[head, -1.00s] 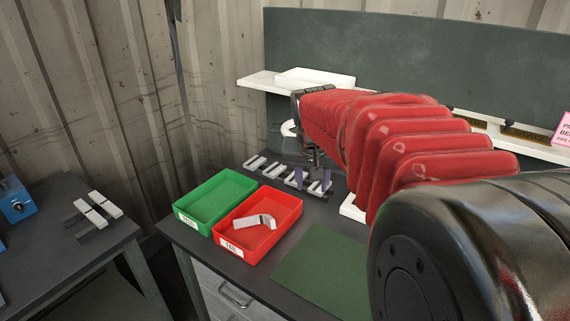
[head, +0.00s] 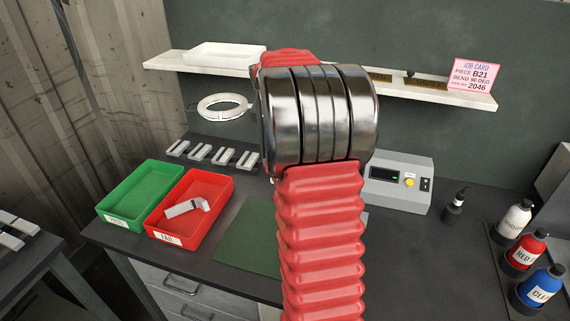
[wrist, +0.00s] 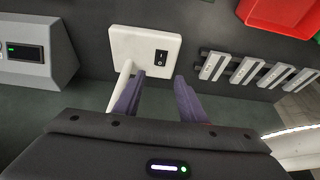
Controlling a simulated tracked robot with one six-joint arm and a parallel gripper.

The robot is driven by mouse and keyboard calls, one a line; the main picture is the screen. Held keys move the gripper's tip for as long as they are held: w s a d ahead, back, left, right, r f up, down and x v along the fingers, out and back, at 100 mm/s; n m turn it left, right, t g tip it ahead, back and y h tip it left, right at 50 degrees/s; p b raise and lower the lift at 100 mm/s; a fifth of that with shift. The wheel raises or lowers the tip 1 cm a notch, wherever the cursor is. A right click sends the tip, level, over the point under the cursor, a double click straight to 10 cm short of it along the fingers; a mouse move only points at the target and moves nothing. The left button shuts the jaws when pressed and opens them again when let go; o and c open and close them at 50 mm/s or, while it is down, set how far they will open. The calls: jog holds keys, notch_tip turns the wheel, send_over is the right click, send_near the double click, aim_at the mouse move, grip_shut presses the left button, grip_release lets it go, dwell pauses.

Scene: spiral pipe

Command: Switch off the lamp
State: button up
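The lamp's white ring (head: 224,107) hangs below the shelf in the head view; I cannot tell whether it is lit. The wrist view shows the lamp's white square base (wrist: 127,43) on the bench, with a small black rocker switch (wrist: 161,57) and a white post (wrist: 120,86). My gripper (wrist: 160,75) is open and empty, its two purple fingers apart. In the wrist picture the switch appears just beyond the gap between the fingertips; I cannot tell the distance. In the head view my arm hides the gripper and the lamp base.
A rack of grey pieces (wrist: 258,73) stands beside the lamp base. Red (head: 211,187) and green (head: 128,207) trays sit at the bench's left, a bent piece in the red one. A control box (head: 401,184) and several bottles (head: 524,250) are at the right.

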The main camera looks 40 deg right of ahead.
jog(key=shift+f, duration=0.15)
jog(key=x, duration=1.3)
jog(key=shift+w+d+f, duration=0.1)
jog(key=shift+f, duration=0.15)
jog(key=shift+c, duration=0.4)
grip_shut()
